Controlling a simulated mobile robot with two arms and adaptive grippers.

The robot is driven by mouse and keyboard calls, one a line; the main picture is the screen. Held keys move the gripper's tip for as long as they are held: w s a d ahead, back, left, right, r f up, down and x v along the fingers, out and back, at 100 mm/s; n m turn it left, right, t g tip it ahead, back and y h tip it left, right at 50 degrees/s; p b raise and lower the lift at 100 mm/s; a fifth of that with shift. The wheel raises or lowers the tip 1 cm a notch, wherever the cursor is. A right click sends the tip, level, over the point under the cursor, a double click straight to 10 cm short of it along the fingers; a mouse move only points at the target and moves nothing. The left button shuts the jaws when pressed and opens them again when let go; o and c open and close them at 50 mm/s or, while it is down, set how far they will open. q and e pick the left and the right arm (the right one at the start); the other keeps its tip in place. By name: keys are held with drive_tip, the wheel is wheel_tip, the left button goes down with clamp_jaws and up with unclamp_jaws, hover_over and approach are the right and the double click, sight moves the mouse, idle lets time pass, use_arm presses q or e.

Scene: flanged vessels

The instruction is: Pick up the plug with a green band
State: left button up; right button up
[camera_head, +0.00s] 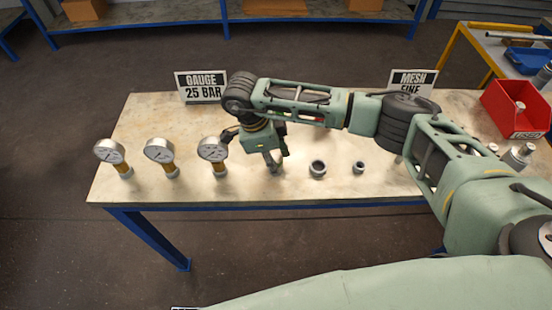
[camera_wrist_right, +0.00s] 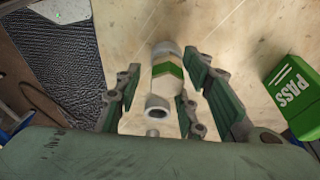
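The plug with a green band (camera_wrist_right: 167,69) is in the right wrist view, a pale grey cylinder with a green stripe around its middle. It lies between the two fingers of my right gripper (camera_wrist_right: 163,78), with gaps showing on both sides. The fingers are spread and do not appear to touch it. In the head view my right gripper (camera_head: 271,158) points down over the table, just right of the third gauge. The plug cannot be made out clearly there, behind or under the gripper. My left gripper is not in view.
Several gauges (camera_head: 160,152) stand on the left of the table (camera_head: 140,190). Grey fittings (camera_head: 317,168) stand right of the gripper. Signs (camera_head: 201,88) stand at the back edge. A red bin (camera_head: 515,110) is at far right.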

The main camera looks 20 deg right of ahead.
drive_tip(key=shift+c, duration=0.6)
clamp_jaws()
